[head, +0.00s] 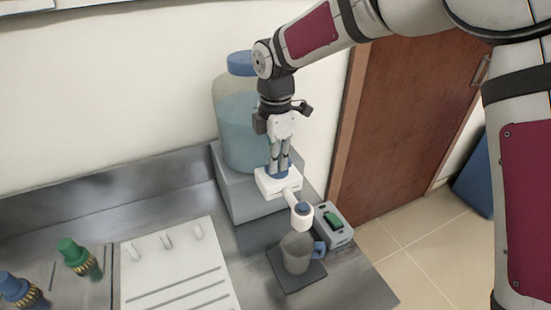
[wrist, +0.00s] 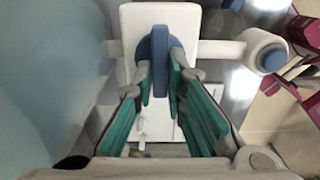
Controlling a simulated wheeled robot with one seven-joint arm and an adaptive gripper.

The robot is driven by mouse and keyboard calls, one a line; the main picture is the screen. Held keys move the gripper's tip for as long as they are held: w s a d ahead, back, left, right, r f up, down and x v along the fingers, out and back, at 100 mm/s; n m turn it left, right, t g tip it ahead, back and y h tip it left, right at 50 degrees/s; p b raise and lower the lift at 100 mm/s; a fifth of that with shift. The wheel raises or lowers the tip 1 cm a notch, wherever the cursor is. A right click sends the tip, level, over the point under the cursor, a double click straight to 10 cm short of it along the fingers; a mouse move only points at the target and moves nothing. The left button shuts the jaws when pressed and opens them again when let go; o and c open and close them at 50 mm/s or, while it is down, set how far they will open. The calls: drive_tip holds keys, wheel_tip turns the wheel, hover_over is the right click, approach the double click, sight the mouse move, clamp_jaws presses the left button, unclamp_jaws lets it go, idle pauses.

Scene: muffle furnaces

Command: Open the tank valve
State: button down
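The tank (head: 240,120) is a clear jar of pale blue liquid with a blue cap, standing on a grey base. Its white valve block (head: 268,184) is at the front, with a spout (head: 302,217) reaching forward right. My gripper (head: 280,168) points down over the valve block. In the wrist view, the blue valve handle (wrist: 160,75) lies between the fingers of my gripper (wrist: 160,78), which are close along both its sides. The fingers look shut on it. The tank wall fills the left of the wrist view.
A grey mug (head: 296,253) with a blue handle stands on a dark pad (head: 297,277) below the spout. A small device with a green display (head: 334,222) is beside it. A white rack (head: 175,268) and green and blue taps (head: 75,255) are at left. A brown door (head: 410,110) is at right.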

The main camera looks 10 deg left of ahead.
drive_tip(key=shift+m, duration=0.3)
drive_tip(key=m+b, duration=0.1)
drive_tip(key=m, duration=0.2)
drive_tip(key=shift+w+a+m, duration=0.1)
drive_tip(key=shift+w+m, duration=0.05)
drive_tip(key=shift+m, duration=0.15)
drive_tip(key=m+b, duration=0.1)
drive_tip(key=m, duration=0.3)
drive_tip(key=shift+w+m, duration=0.1)
drive_tip(key=shift+m, duration=0.2)
drive_tip(key=m, duration=0.4)
drive_tip(key=shift+w, duration=0.15)
drive_tip(key=m, duration=0.5)
drive_tip(key=shift+w+r, duration=0.1)
drive_tip(key=c, duration=1.6)
unclamp_jaws()
